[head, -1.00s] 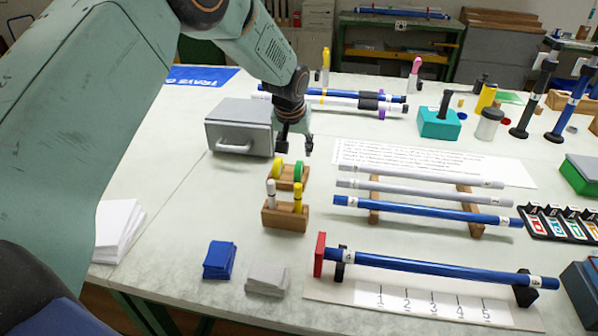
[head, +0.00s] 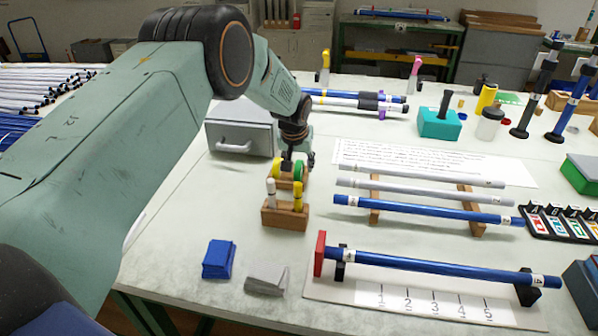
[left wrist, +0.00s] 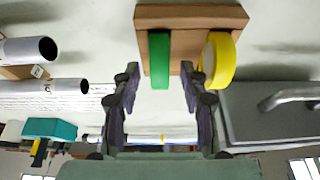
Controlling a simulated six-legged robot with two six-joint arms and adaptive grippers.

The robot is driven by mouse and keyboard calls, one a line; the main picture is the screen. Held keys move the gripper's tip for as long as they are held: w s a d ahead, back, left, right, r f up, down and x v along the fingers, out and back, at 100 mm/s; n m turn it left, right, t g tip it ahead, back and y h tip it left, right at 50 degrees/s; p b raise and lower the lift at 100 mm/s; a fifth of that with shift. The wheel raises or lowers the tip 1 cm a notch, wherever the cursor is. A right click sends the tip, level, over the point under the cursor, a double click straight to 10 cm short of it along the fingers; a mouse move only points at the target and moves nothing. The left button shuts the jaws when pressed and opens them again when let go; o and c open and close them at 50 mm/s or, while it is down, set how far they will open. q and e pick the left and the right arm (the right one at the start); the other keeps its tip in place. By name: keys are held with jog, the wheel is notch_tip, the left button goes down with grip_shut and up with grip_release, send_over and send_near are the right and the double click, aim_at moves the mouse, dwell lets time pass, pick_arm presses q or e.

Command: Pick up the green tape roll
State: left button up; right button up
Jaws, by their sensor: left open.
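The green tape roll (head: 298,170) stands on edge in a small wooden holder, right of a yellow tape roll (head: 276,168). In the left wrist view the green roll (left wrist: 159,60) lies between the open fingers of my left gripper (left wrist: 158,85), nearer the left finger. The yellow roll (left wrist: 220,60) is beside the right finger there. In the head view my left gripper (head: 297,164) is over the holder, partly hiding the rolls. The wooden holder (left wrist: 190,14) is under both rolls. My right gripper is not seen.
A wooden block (head: 284,217) with two upright markers stands in front of the holder. A grey box (head: 240,130) with a handle is behind left. Rods on a wooden rack (head: 375,205) lie to the right.

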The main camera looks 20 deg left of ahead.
aim_at(299, 161)
pick_arm(q)
grip_shut()
dwell(0.3)
jog(key=shift+r, duration=0.15)
notch_tip(299, 161, up, 10)
jog(key=shift+f+p, duration=0.15)
jog(key=shift+p, duration=0.35)
jog(key=c, duration=0.6)
grip_release()
jog(key=shift+c, duration=0.2)
grip_shut()
